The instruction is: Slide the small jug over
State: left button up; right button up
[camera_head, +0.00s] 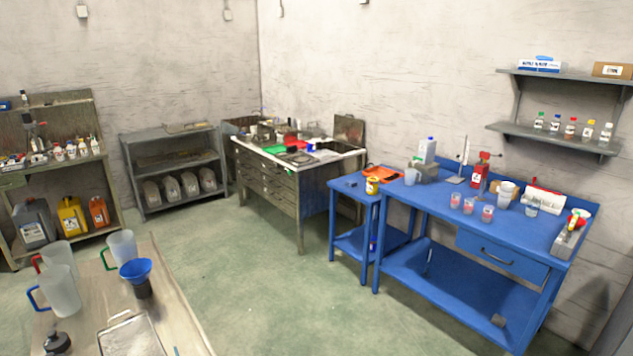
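Several translucent jugs stand upright on the wooden table at the lower left. One with a green handle (122,249) is at the back right of the group and looks the smallest. One with a red handle (58,257) stands at the back left, partly hidden by one with a blue handle (62,293) in front. I cannot tell for sure which is the small jug. Neither of my grippers is in view.
A blue funnel (136,270) sits on a dark bottle beside the jugs. A metal tray (130,337) and a dark round object (57,343) lie in front. The table (172,300) is bare along its right side. A blue workbench (420,204) stands across open floor.

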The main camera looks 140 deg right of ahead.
aim_at(410, 173)
jog(key=k+l+u, duration=0.2)
jog(key=k+u, duration=0.2)
jog(key=k, duration=0.25)
jog(key=k+u, duration=0.4)
jog(key=k, duration=0.25)
jog(key=k+u, duration=0.1)
jog(key=u, duration=0.35)
jog(key=k+u, duration=0.15)
jog(key=u, duration=0.3)
jog(key=k+j+u, duration=0.1)
jog(key=u, duration=0.35)
jog(key=k+j+u, duration=0.1)
jog(key=u, duration=0.35)
jog(key=k+u, duration=0.1)
jog(key=u, duration=0.35)
jog(key=k+j+u, duration=0.1)
jog(key=u, duration=0.35)
jog(key=k+j+u, duration=0.1)
jog(key=u, duration=0.35)
jog(key=j+u, duration=0.15)
jog(key=u, duration=0.25)
jog(key=k+j+u, duration=0.1)
jog(key=u, duration=0.35)
jog(key=k+j+u, duration=0.1)
jog(key=j+u, duration=0.85)
